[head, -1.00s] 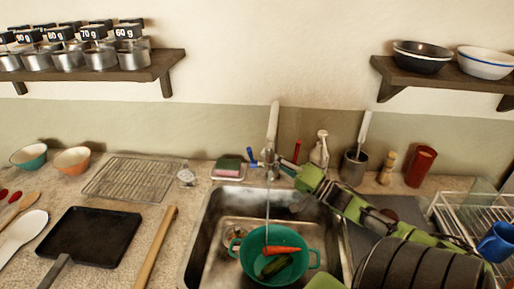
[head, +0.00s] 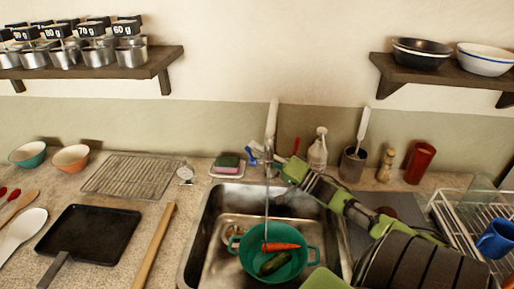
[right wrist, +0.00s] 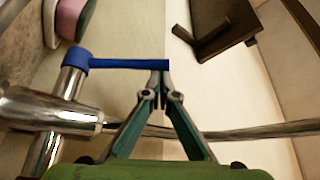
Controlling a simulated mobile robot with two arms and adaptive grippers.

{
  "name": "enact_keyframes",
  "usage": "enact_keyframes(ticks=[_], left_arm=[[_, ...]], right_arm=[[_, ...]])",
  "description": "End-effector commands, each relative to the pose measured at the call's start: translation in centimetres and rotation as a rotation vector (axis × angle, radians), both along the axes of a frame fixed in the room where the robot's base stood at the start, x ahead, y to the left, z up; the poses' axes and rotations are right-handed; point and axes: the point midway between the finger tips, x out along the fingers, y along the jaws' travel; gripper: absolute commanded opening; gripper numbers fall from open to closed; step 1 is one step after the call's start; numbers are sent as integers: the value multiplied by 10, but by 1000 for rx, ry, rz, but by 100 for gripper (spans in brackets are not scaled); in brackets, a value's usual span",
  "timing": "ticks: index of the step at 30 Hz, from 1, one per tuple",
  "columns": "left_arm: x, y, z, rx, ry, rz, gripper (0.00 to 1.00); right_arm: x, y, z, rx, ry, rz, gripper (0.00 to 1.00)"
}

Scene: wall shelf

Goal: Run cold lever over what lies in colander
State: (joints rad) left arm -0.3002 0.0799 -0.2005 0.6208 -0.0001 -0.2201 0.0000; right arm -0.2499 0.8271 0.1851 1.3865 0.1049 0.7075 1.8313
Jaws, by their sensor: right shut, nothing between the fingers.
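The teal colander (head: 312,262) sits in the sink with a carrot (head: 281,246) and a green cucumber-like vegetable (head: 273,264) in it. A thin stream of water (head: 267,215) appears to fall from the tap (head: 270,130) into the colander. The blue cold lever (head: 252,162) is on the tap's left; it also shows in the right wrist view (right wrist: 120,63), pointing right. My right gripper (head: 279,166) is shut and empty at the tap. In the right wrist view its fingertips (right wrist: 160,88) are at the lever's free end; contact is unclear. My left gripper is out of view.
The red lever (head: 296,146) is just behind my right gripper. A spray bottle (head: 318,150), a utensil pot (head: 352,165) and a red cup (head: 420,163) stand behind my right arm. A sponge dish (head: 228,168) is left of the tap.

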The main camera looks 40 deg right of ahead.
Motion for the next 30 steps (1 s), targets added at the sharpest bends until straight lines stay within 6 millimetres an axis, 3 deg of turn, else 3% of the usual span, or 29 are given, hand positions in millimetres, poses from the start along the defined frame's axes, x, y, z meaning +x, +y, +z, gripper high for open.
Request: enact_keyframes(ticks=[4,17,28,30], left_arm=[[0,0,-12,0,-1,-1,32],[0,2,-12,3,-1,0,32],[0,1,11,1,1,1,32],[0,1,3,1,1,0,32]], right_arm=[[-5,6,-8,-70,-56,0,0],[-7,8,-6,-92,-73,0,0],[5,-6,8,66,56,1,0],[-8,-8,-4,70,63,0,0]])
